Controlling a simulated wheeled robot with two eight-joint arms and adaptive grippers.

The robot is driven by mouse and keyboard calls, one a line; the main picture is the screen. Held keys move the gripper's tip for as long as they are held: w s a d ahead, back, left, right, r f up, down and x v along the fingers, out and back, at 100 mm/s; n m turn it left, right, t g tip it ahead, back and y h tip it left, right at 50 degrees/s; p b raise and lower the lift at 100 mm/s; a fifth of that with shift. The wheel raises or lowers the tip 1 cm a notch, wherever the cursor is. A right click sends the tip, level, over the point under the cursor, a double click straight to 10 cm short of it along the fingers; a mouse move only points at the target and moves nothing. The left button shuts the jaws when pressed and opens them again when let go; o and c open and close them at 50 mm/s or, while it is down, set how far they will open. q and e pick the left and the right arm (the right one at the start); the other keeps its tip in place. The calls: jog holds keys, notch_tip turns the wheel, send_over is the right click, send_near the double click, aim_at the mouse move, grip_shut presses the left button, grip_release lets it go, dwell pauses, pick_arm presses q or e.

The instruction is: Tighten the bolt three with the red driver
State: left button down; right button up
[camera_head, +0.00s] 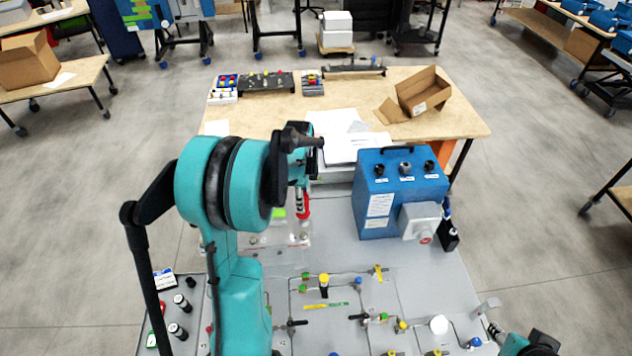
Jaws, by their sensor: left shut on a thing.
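My left arm rises from the bottom of the head view and bends over the panel. My left gripper (301,187) is small and partly hidden by its own wrist. It is shut on the red driver (304,204), which points down over a pale plate (270,238). Small bolt-like fittings (304,237) sit on this plate, just below the driver. I cannot tell which one is bolt three, nor whether the driver's tip touches a bolt. Part of my right arm shows at the bottom right corner; its gripper is not visible.
A blue box (402,198) with black knobs stands right of the driver. The grey panel (425,285) carries pipes and valves in front. Black-and-white cylinders (178,331) stand at the left. A wooden table (260,115) behind holds papers and an open cardboard box (424,92).

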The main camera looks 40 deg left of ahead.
aim_at(302, 215)
pick_arm(q)
jog(key=shift+w, duration=0.25)
jog(key=shift+s+f, duration=0.1)
jog(key=shift+s, duration=0.35)
jog(key=shift+s+f+b, duration=0.2)
jog(key=shift+s+b, duration=0.05)
jog(key=shift+b, duration=0.15)
jog(key=f+b, duration=0.1)
jog(key=f, duration=0.2)
jog(key=shift+w+f+b, duration=0.2)
jog(key=shift+w+b, duration=0.2)
jog(key=shift+s+f+b, duration=0.2)
jog(key=shift+f+b, duration=0.35)
jog(key=shift+b, duration=0.1)
pick_arm(e)
jog(key=f, duration=0.3)
jog(key=shift+s+f, duration=0.25)
jog(key=shift+f, duration=0.05)
pick_arm(q)
jog(key=shift+w, duration=0.1)
pick_arm(e)
jog(key=shift+w, duration=0.1)
pick_arm(q)
jog(key=shift+f+b, duration=1.3)
pick_arm(e)
jog(key=shift+f, duration=1.3)
